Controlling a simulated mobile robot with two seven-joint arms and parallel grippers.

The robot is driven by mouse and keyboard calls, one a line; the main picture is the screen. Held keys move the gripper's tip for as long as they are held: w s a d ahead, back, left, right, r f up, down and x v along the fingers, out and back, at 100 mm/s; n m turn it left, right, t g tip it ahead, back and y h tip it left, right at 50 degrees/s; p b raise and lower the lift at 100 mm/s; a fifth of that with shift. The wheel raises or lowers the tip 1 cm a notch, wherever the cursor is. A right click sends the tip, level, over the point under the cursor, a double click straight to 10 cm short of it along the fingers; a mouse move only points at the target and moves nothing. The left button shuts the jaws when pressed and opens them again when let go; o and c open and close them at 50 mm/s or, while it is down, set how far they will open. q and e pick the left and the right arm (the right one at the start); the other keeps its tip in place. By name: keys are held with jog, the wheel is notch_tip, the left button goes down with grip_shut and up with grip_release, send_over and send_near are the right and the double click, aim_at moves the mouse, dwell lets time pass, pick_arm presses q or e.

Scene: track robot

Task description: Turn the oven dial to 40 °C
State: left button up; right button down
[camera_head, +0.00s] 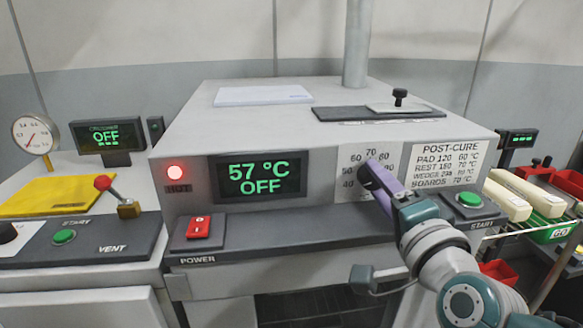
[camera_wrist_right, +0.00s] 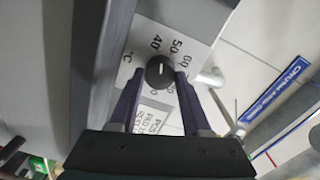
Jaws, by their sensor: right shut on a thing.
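The oven dial (camera_wrist_right: 160,72) is a small round black knob with a white line. In the head view the dial (camera_head: 364,176) is partly covered by my gripper, on a white scale plate (camera_head: 348,156) with printed temperatures. My right gripper (camera_head: 374,174) has purple fingers and is shut on the dial. In the wrist view the right gripper's fingertips (camera_wrist_right: 160,78) sit on both sides of the knob. The white line there runs nearly upright, towards the 40–50 side of the scale. The oven display (camera_head: 261,178) reads 57 °C and OFF. My left gripper is not in view.
A red power switch (camera_head: 199,229) and a lit red lamp (camera_head: 175,172) are left of the display. A green start button (camera_head: 468,199) is close to the right of my arm. A post-cure list (camera_head: 447,167) is beside the scale. A dark ledge (camera_head: 320,235) runs below.

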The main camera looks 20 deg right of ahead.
jog(key=shift+n, duration=1.2)
jog(key=shift+c, duration=1.8)
grip_release()
jog(key=v, duration=1)
